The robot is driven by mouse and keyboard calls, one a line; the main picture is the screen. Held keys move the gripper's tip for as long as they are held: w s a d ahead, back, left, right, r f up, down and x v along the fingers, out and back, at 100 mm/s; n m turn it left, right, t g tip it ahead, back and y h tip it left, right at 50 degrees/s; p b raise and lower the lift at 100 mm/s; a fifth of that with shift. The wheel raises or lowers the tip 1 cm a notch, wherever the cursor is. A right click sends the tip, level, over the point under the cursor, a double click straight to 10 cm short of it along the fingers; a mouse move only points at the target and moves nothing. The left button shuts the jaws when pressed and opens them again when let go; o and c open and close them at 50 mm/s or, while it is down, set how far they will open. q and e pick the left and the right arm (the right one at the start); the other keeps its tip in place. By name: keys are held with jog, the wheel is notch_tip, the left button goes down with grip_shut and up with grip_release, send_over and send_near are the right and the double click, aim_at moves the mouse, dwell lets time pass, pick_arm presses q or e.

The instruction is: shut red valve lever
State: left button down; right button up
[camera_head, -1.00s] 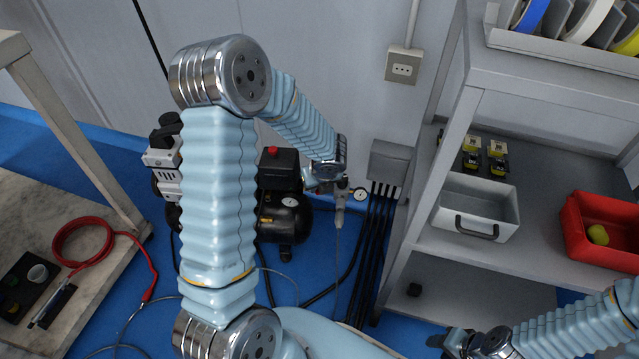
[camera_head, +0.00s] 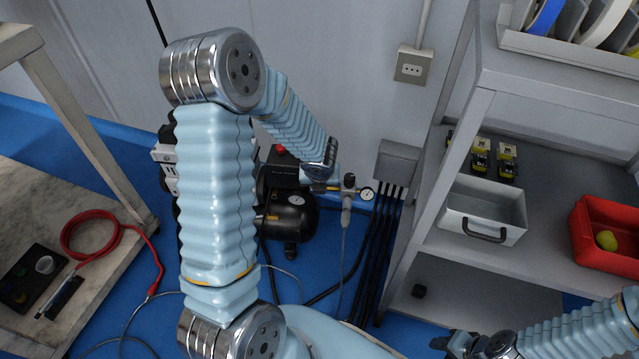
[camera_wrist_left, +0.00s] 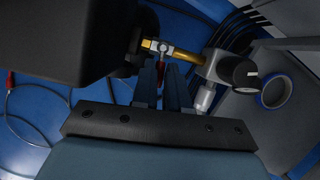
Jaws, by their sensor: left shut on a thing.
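In the left wrist view the red valve lever (camera_wrist_left: 161,74) shows as a small red strip between the fingers of my left gripper (camera_wrist_left: 162,72). The gripper is shut on it. The lever points from the silver valve stem toward my gripper, roughly crosswise to the brass pipe (camera_wrist_left: 185,54). In the head view the brass fitting (camera_head: 323,187) shows beside the black compressor (camera_head: 289,216); my left fingers and the lever are hidden by my arm. My right gripper (camera_head: 460,344) is a dark shape at the bottom edge; its jaws are unclear.
A pressure gauge (camera_head: 367,193) and regulator sit right of the valve. Black cables hang from a grey wall box (camera_head: 397,162). A grey shelf (camera_head: 540,262) with a red bin (camera_head: 610,255) stands right. A workbench (camera_head: 105,250) with a red hose stands left.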

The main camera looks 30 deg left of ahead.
pick_arm(q)
jog(key=c, duration=1.1)
grip_release()
jog(key=shift+c, duration=0.2)
jog(key=p+v, duration=0.5)
jog(key=v, duration=0.9)
jog(key=shift+d+f, duration=0.1)
jog(key=shift+f, duration=0.1)
